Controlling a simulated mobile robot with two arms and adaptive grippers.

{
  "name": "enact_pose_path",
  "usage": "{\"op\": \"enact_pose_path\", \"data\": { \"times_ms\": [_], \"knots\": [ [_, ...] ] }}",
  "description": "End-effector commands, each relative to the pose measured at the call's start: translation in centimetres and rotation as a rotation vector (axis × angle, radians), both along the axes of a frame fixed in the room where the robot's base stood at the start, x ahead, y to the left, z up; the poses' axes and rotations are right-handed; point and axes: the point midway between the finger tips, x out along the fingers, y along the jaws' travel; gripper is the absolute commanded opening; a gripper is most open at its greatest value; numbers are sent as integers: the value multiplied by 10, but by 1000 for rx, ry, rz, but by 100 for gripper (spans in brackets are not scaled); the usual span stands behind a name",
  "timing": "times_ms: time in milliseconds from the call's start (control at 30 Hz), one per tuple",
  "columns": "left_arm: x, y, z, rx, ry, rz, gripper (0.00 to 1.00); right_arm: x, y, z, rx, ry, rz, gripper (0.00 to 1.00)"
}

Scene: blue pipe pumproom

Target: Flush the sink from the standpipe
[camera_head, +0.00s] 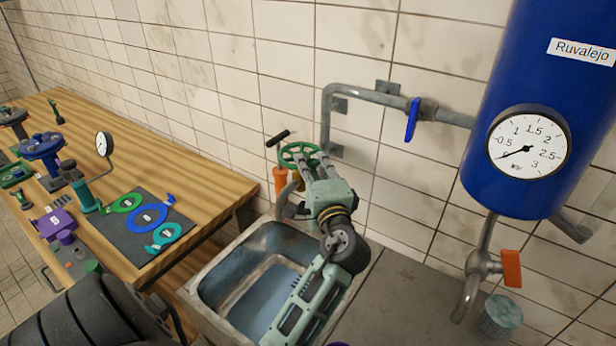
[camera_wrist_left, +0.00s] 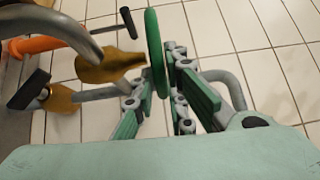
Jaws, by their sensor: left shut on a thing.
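The standpipe's grey pipe (camera_head: 325,112) runs down the tiled wall to a green handwheel (camera_head: 296,151) behind the sink (camera_head: 196,289). My left gripper (camera_head: 314,168) is at the handwheel. In the left wrist view, the wheel's green rim (camera_wrist_left: 156,50) stands between the fingers of my left gripper (camera_wrist_left: 158,80), shut on it. The sink's inside looks bluish; I see no running water. My left forearm hides part of the sink. My right gripper is not in view.
A blue tank (camera_head: 480,185) with a gauge (camera_head: 528,148) near zero hangs at right. A blue lever (camera_head: 412,118) points down across the pipe. An orange lever (camera_head: 511,268) and bucket (camera_head: 500,316) are below the tank. A wooden bench (camera_head: 150,188) with valve parts is at left.

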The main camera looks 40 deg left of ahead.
Motion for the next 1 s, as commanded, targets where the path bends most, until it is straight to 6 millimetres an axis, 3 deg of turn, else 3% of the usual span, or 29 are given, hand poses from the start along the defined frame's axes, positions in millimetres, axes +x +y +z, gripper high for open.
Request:
{"op": "enact_pose_path", "data": {
  "times_ms": [233, 800, 833, 1000],
  "knots": [
    [6, -1, 3, 7, -7, 92, 0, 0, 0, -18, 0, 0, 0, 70],
    [7, -1, 7, 12, -9, 123, 0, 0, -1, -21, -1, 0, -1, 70],
    [7, -1, 7, 13, -10, 123, 13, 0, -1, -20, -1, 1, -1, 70],
    [7, -1, 6, 11, -9, 123, 28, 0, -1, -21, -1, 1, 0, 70]
  ]
}}
